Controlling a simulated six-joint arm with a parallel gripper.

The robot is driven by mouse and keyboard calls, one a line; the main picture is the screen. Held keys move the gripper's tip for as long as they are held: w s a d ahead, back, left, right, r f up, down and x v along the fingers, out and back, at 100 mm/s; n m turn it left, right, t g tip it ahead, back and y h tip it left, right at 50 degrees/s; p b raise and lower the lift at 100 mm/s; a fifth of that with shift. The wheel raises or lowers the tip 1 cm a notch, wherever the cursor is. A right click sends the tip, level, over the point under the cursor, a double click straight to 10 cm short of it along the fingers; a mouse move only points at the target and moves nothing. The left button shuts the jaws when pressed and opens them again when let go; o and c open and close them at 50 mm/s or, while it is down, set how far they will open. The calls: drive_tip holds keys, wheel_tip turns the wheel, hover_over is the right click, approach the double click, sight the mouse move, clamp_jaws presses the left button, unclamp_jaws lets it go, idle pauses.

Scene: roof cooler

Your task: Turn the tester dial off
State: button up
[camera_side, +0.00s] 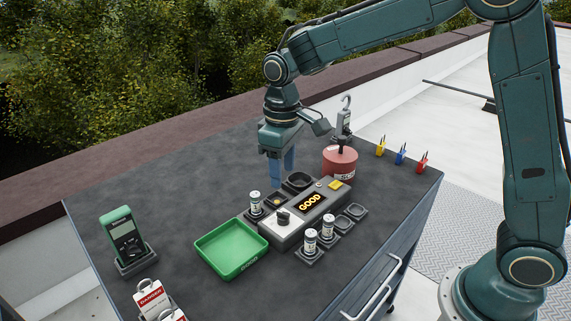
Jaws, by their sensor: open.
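The tester (304,212) is a grey box on the dark bench top, with a lit display (311,201) reading "GOOD". Its black dial (284,217) sits on a white plate at the near left end of the box; its exact setting is too small to tell. My gripper (282,172) points down with blue fingers, open and empty. It is above the bench, behind the tester and up from the dial in the picture, apart from both.
White cylinders (310,241) stand in holders around the tester. A green tray (231,246) lies to its left. A red round object (340,162) stands behind right. A green meter (123,234) and red-white danger tags (151,299) are at the left. Coloured clips (401,154) line the right edge.

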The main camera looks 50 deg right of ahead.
sight(283, 212)
wheel_tip(283, 212, down, 12)
drive_tip(key=shift+f, duration=0.1)
idle(0.5)
drive_tip(key=c, duration=1)
drive_tip(key=shift+n, duration=0.3)
drive_tip(key=n, duration=0.3)
drive_tip(key=shift+n, duration=2)
